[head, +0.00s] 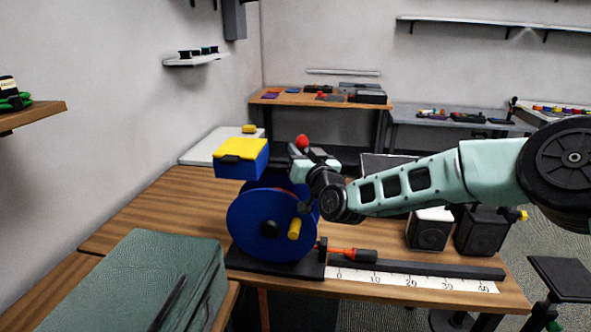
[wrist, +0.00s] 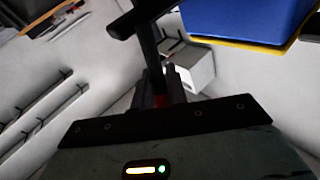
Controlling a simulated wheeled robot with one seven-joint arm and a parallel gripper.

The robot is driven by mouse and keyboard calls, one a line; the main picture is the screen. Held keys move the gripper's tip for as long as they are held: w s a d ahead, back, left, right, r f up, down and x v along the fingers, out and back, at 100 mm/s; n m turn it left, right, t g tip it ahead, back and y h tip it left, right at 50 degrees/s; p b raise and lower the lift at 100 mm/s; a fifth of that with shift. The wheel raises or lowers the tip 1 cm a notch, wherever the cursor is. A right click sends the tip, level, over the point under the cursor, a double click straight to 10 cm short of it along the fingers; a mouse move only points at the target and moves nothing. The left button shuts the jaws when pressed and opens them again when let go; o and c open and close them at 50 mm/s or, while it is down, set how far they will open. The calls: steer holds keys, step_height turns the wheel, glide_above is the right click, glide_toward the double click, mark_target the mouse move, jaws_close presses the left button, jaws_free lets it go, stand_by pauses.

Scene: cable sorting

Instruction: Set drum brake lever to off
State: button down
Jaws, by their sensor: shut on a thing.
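The cable drum (head: 258,228) is blue with a yellow crank handle (head: 294,229) and stands on a dark base at the table's left-middle. A red knob (head: 302,141) shows above and behind the drum, at my gripper (head: 298,156). In the wrist view, the fingers of my gripper (wrist: 166,84) are close together, with a bit of red between them and a dark bar (wrist: 147,42) running up from them. My gripper is shut on the brake lever, near its red knob. The lever's lower part is mostly hidden in the head view, so its setting cannot be read.
A blue box with a yellow top (head: 241,158) stands just left of my gripper; it also shows in the wrist view (wrist: 250,18). A red tool with a black handle (head: 350,254) lies by a ruler strip (head: 410,280). A green case (head: 140,280) fills the front left.

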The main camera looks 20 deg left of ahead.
steer(key=d+m+t+b, duration=0.1)
steer(key=m+t+b, duration=0.1)
steer(key=m+b, duration=0.2)
steer(key=d+f+m+t+h+b, duration=0.1)
steer(key=m+b, duration=0.3)
steer(key=b, duration=0.6)
steer(key=w+d+f+m+t+b, duration=0.1)
steer(key=d+m+t+b, duration=0.1)
steer(key=b, duration=0.5)
steer(key=shift+f+m+t+h+b, duration=0.25)
steer(key=shift+m+t+h+b, duration=0.1)
steer(key=shift+m+t, duration=0.6)
steer(key=shift+w+d+t, duration=0.1)
steer(key=shift+t, duration=0.15)
steer(key=c, duration=1.5)
jaws_free()
steer(key=shift+d, duration=0.1)
steer(key=shift+o, duration=0.2)
steer(key=shift+f, duration=0.1)
